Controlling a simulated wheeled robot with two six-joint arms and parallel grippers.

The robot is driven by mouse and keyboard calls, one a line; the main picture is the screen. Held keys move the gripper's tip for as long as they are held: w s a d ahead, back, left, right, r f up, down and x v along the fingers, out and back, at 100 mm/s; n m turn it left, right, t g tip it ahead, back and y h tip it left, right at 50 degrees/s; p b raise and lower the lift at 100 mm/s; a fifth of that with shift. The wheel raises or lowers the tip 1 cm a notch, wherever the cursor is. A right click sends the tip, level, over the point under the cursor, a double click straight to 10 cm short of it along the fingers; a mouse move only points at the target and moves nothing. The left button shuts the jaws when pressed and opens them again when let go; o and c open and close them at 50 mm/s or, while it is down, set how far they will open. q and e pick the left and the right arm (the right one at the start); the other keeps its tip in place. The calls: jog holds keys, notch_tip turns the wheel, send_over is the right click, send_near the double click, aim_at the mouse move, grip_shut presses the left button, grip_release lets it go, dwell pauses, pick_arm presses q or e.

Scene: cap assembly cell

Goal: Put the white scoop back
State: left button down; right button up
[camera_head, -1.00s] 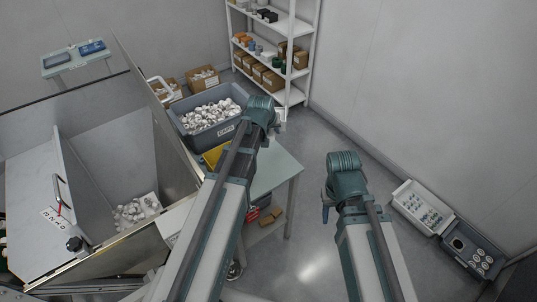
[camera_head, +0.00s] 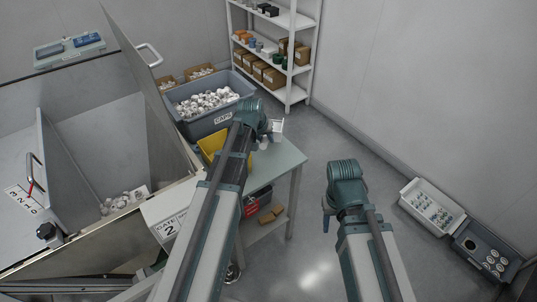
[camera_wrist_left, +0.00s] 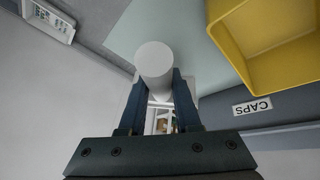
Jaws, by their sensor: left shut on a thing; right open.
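My left gripper (camera_head: 268,131) is over the far part of the small green-grey table (camera_head: 276,168), just right of the yellow bin (camera_head: 209,143). It is shut on the white scoop, whose round white end (camera_wrist_left: 154,61) shows between the fingers in the left wrist view. In the head view a white part of the scoop (camera_head: 277,126) shows beside the gripper; the rest is hidden. The yellow bin also shows at the upper right of the wrist view (camera_wrist_left: 240,45). My right gripper (camera_head: 327,217) is open and empty, away from the table.
A grey crate (camera_head: 190,128) labelled CAPS, full of white caps, stands behind the yellow bin. A metal enclosure (camera_head: 135,235) with a "GATE 2" sign is at the left. A shelf (camera_head: 290,62) stands behind. Trays (camera_head: 430,218) lie on the floor at the right.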

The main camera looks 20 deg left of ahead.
pick_arm(q)
notch_tip(320, 180, down, 6)
jog(key=b, duration=0.5)
jog(key=shift+f+b, duration=0.1)
jog(key=shift+b, duration=0.25)
notch_tip(320, 180, down, 4)
jog(key=b, duration=0.3)
jog(key=shift+r, duration=0.25)
jog(key=shift+f+b, duration=0.15)
jog(key=shift+b, duration=0.25)
jog(key=c, duration=0.9)
grip_release()
jog(key=shift+r, duration=0.25)
